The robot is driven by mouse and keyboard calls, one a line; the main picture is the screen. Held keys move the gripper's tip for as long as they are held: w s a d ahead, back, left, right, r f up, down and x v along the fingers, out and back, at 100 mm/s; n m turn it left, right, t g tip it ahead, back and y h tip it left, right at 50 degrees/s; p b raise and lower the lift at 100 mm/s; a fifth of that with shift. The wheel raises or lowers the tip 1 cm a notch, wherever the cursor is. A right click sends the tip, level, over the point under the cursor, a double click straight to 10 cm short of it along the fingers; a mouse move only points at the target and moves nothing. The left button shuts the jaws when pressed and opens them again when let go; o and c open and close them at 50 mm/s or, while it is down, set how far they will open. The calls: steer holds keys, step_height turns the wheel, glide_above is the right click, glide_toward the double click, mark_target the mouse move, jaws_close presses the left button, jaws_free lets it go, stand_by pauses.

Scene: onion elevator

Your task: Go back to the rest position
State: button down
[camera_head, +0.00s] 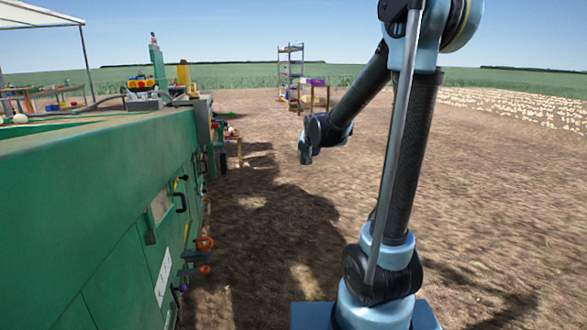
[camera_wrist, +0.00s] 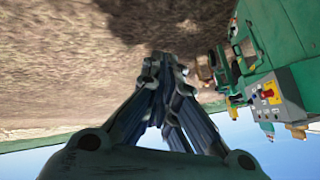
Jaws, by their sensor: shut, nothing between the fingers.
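My gripper (camera_head: 306,152) hangs in the air at the end of my bent arm, over bare ground to the right of the green machine (camera_head: 110,190). In the wrist view my gripper (camera_wrist: 160,62) has its fingertips together, with nothing between them. It touches nothing that I can see. In the wrist view the green machine (camera_wrist: 265,55) shows at the right, apart from the fingers.
The machine's side carries handles and an orange knob (camera_head: 204,244) along the left. A control box with a red button (camera_wrist: 268,94) shows in the wrist view. Shelves (camera_head: 290,70) stand far back. Brown ground (camera_head: 500,200) at the right is open.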

steer(key=s+d+f+n+g, duration=0.1)
steer(key=s+d, duration=0.2)
steer(key=s, duration=0.4)
steer(key=s+d+f+g+h, duration=0.1)
steer(key=s+d, duration=0.3)
steer(key=s, duration=0.3)
steer(key=s+d+f+n+g, duration=0.1)
steer(key=s+d, duration=0.2)
steer(key=s, duration=0.3)
steer(key=s+d+f+n+g, duration=0.1)
steer(key=s+f, duration=0.3)
steer(key=s, duration=0.6)
steer(key=s+d+f+n+g, duration=0.1)
steer(key=s+d+f+g, duration=0.1)
steer(key=s, duration=0.8)
step_height(320, 180, down, 2)
steer(key=shift+d+f+g+h, duration=0.1)
steer(key=shift+d+g+h, duration=0.2)
steer(key=shift+d, duration=0.25)
steer(key=shift+s, duration=0.1)
